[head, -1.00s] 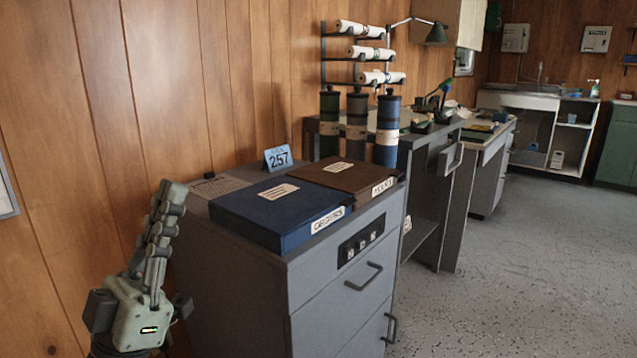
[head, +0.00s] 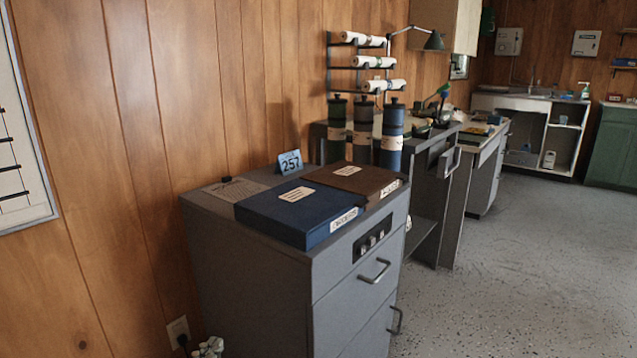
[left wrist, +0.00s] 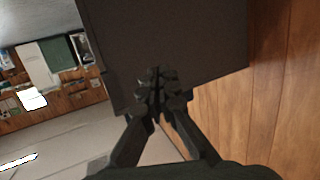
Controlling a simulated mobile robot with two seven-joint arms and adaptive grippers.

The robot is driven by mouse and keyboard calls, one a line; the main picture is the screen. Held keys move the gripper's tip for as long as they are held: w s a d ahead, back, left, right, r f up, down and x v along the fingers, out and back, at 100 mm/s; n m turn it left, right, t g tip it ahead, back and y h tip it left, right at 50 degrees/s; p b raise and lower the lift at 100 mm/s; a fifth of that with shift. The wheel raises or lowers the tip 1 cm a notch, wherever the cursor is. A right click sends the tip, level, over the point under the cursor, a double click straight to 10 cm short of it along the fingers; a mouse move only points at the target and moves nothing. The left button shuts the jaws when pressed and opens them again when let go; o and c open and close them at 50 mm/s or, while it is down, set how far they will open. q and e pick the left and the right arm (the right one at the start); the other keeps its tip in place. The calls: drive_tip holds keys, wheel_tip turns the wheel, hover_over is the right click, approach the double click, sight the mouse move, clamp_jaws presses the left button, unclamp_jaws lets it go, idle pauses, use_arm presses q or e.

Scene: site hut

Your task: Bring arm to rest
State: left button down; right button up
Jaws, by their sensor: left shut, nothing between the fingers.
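My left gripper (head: 208,348) shows only as a small pale tip at the bottom edge of the head view, low in front of the grey cabinet's left side. In the left wrist view the left gripper (left wrist: 158,95) is shut, its fingers together with nothing between them. The grey drawer cabinet (head: 250,285) stands just beyond it, and a dark panel (left wrist: 200,40) fills the space behind the fingers in the left wrist view. I cannot tell whether the fingers touch it. My right gripper is in neither view.
On the cabinet lie a blue box (head: 295,215), a brown box (head: 350,180) and a blue 257 sign (head: 289,162). Three tall canisters (head: 362,130) stand behind. A wood-panelled wall (head: 110,200) rises at left. The speckled floor (head: 500,270) at right is clear.

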use_arm(q)
drive_tip(key=s+a+f+g+y+p, duration=0.1)
drive_tip(key=s+a+f+g, duration=0.3)
drive_tip(key=s+f, duration=0.7)
drive_tip(key=s+a+f+n+g+y+p, duration=0.1)
drive_tip(key=s+a+f+g+y, duration=0.2)
drive_tip(key=s+f+g, duration=0.5)
drive_tip(key=s+f+y, duration=0.1)
drive_tip(key=s+f, duration=0.2)
drive_tip(key=shift+s+a, duration=0.25)
drive_tip(key=shift+a, duration=0.15)
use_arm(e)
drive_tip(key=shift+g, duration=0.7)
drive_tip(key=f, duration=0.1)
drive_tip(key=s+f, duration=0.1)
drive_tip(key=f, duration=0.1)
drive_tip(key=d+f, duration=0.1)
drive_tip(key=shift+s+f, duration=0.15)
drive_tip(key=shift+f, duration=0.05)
